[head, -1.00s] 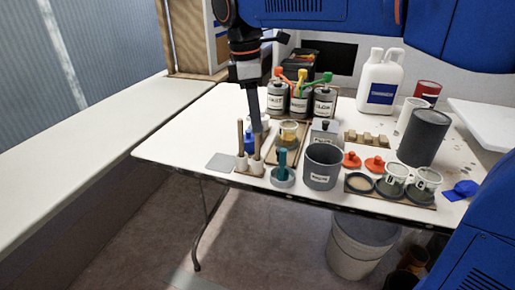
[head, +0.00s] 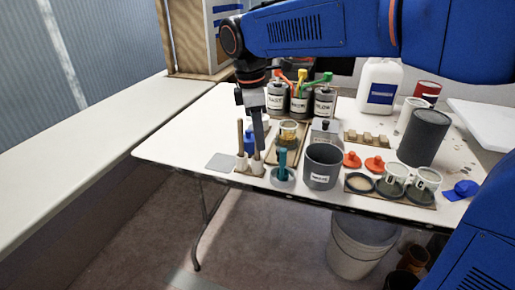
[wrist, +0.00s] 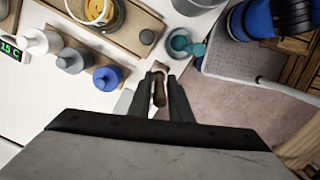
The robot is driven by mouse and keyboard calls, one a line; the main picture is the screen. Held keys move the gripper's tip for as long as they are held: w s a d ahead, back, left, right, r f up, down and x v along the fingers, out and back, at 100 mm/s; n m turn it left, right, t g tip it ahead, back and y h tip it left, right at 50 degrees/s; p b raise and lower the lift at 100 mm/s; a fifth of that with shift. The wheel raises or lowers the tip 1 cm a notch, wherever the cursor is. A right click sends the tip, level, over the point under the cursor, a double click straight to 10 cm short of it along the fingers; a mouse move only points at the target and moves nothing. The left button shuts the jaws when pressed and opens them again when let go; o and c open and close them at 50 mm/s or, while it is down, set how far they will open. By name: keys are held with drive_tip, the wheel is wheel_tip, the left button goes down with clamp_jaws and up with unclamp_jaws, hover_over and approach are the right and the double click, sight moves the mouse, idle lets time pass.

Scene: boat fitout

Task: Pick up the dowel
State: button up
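A wooden dowel (wrist: 159,98) lies between the two fingers of my gripper (wrist: 161,80) in the wrist view. I cannot tell whether the fingers press on it.
A blue-based bottle (head: 249,143) is close behind my fingers. Labelled canisters (head: 299,102) stand further back. A flat grey square (head: 220,162) lies left; the table's front edge is near.

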clamp_jaws()
drive_tip(key=shift+r, duration=0.1)
